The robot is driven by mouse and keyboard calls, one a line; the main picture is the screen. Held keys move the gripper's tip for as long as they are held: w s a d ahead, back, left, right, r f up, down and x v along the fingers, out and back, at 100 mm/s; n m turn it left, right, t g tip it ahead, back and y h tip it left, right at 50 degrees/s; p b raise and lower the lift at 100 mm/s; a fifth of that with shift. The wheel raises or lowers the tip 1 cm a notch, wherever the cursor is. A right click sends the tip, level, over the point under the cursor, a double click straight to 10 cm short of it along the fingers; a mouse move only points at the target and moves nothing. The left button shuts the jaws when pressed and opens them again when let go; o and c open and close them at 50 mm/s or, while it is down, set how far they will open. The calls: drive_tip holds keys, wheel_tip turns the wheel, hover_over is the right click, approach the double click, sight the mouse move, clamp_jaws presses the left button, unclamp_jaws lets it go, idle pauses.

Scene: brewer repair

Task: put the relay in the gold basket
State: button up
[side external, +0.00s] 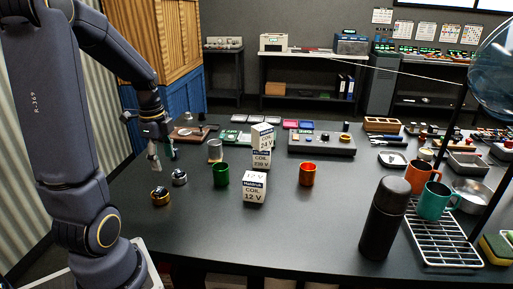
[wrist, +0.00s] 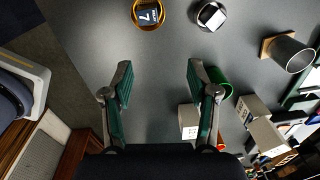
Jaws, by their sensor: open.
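A small round gold basket (side external: 160,199) sits at the table's left front; in the wrist view the gold basket (wrist: 137,21) has a dark block marked "7" (wrist: 148,16) inside. A silver round holder (side external: 180,179) stands behind it; in the wrist view the silver holder (wrist: 221,24) has a dark and pale block (wrist: 211,15) inside. I cannot tell which block, if either, is the relay. My gripper (side external: 163,158) is open and empty above the table's left side, fingers apart (wrist: 160,72).
A green cup (side external: 221,175) and an orange cup (side external: 307,174) flank the COIL boxes. A grey cup on a brown base (side external: 215,150) stands behind. A black flask (side external: 384,218) and a wire rack with mugs (side external: 440,245) are at right. The front middle is clear.

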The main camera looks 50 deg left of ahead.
drive_tip(key=w+d+r+m+t, duration=0.25)
drive_tip(key=w+d+r, duration=0.3)
drive_tip(key=d, duration=0.45)
drive_tip(key=s+d+r+n+t, duration=0.1)
drive_tip(key=s+d+r+n, duration=0.1)
drive_tip(key=d+n, duration=0.4)
drive_tip(key=s+d+r+n+t, duration=0.1)
drive_tip(key=s+d+n, duration=0.2)
drive_tip(key=d+n, duration=0.3)
drive_tip(key=shift+s+d+r+n+t, duration=0.25)
drive_tip(key=shift+d+r+n+t, duration=0.1)
drive_tip(key=shift+d, duration=0.55)
